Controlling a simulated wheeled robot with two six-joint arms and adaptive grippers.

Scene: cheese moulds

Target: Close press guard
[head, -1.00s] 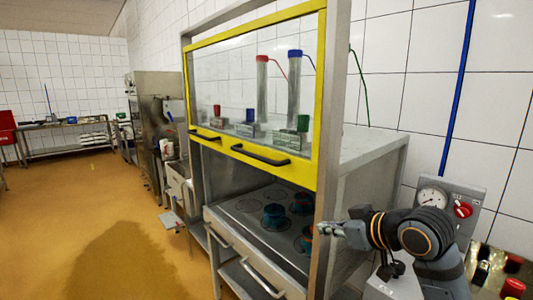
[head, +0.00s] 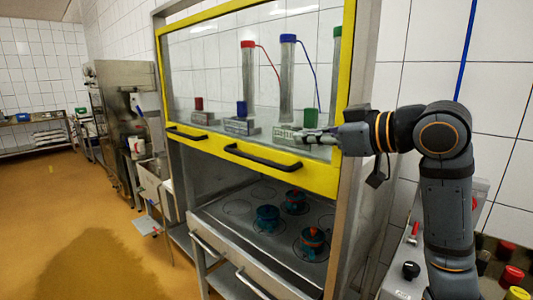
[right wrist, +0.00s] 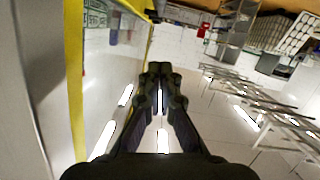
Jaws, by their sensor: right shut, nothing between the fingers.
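The press guard is a clear panel in a yellow frame (head: 338,178). It is raised at the front of the metal press, with the space below it open. Its lower bar carries two black handles, a right one (head: 262,157) and a left one (head: 187,133). My right gripper (head: 308,137) is shut and empty in front of the guard's lower right part, above and to the right of the right handle. In the right wrist view the shut fingers (right wrist: 160,80) point past the yellow frame (right wrist: 75,85), which lies to their left. My left gripper is out of view.
Below the guard, blue-green moulds (head: 267,218) stand on the press bed (head: 225,205). Cylinders with red and blue caps (head: 288,80) stand behind the panel. A control box with a red knob (head: 414,232) is at the right, near my arm. Floor (head: 60,200) is clear at left.

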